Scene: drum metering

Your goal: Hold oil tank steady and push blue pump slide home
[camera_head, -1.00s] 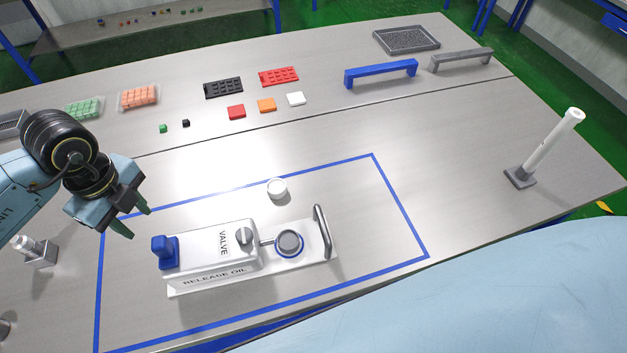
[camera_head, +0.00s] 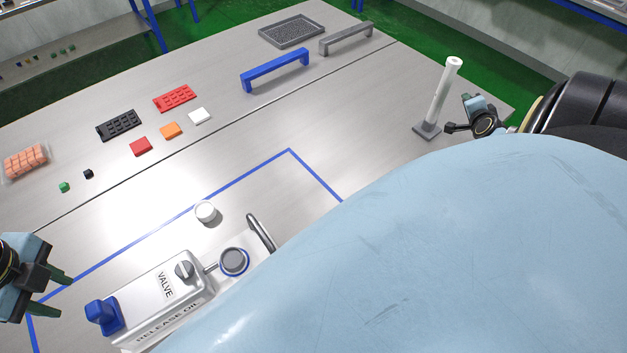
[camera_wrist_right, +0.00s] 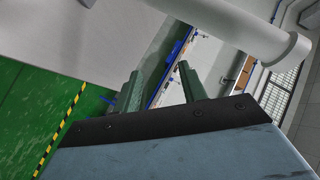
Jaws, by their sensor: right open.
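The white oil tank (camera_head: 150,304), marked "VALVE" and "RELEASE OIL", lies inside the blue tape outline in the head view. The blue pump slide (camera_head: 104,315) sits on its left end. A grey valve knob (camera_head: 185,271), a round blue-ringed cap (camera_head: 234,261) and a curved handle (camera_head: 261,233) are on its right part. My left gripper (camera_head: 52,291) is open and empty, left of the slide and apart from it. My right gripper (camera_head: 470,118) is beside the white post; the right wrist view shows its fingers (camera_wrist_right: 164,82) apart and empty. My arm hides the tank's lower right.
The white post (camera_head: 440,95) on a dark base stands close to my right gripper and crosses the right wrist view (camera_wrist_right: 235,25). A white cup (camera_head: 206,212) stands behind the tank. Blue (camera_head: 275,70) and grey (camera_head: 346,38) handles and coloured blocks lie farther back.

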